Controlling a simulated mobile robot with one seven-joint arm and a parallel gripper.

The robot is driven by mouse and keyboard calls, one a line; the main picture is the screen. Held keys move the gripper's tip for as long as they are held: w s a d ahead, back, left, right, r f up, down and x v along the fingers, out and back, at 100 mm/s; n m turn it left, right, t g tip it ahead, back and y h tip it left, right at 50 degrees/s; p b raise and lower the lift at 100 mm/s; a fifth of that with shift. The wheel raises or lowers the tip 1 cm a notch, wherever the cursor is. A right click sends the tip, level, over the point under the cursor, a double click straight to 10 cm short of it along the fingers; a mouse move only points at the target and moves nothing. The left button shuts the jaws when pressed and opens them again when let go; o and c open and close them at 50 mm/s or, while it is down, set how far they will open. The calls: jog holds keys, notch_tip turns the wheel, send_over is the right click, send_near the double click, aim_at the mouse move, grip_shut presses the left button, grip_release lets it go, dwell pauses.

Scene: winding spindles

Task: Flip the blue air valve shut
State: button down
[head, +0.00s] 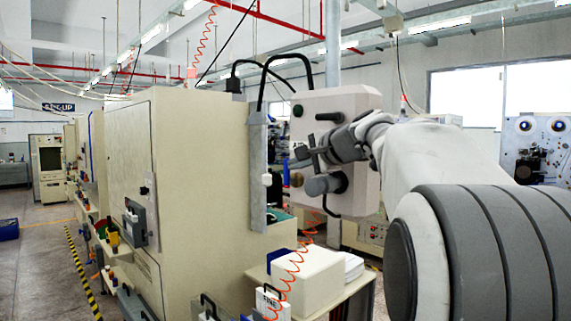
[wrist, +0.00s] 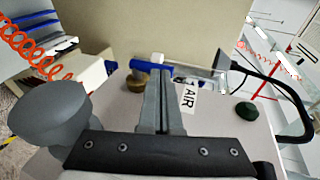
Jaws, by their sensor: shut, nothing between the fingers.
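The blue air valve handle (wrist: 148,66) shows in the wrist view, lying roughly across the picture on the pale control box (wrist: 110,110). Its brass body (wrist: 135,83) is at the handle's left part. The AIR label (wrist: 190,98) is just right of my fingers. My gripper (wrist: 160,65) is shut and empty. Its fingers overlap the handle and hide part of it; I cannot tell whether they touch it. In the head view, my gripper (head: 303,154) is in front of the control box (head: 340,102), and I cannot make out the valve.
A large grey knob (wrist: 48,115) stands at the left in the wrist view, close to my gripper. A green button (wrist: 247,110) and a black cable loop (wrist: 290,90) are to the right. A cream machine cabinet (head: 200,165) stands left of the box in the head view.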

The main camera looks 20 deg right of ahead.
jog(key=shift+w+a+r, duration=0.1)
jog(key=shift+w+r, duration=0.2)
jog(key=shift+w+a+r+p, duration=0.2)
jog(key=shift+w+r+p, duration=0.1)
jog(key=shift+w+p, duration=0.2)
jog(key=w+a+g+p, duration=0.1)
jog(key=w+a+p, duration=0.1)
jog(key=w+p, duration=0.3)
jog(key=shift+w+f+p, duration=0.35)
jog(key=shift+f, duration=0.05)
dwell(0.6)
jog(key=shift+f, duration=0.1)
dwell(1.4)
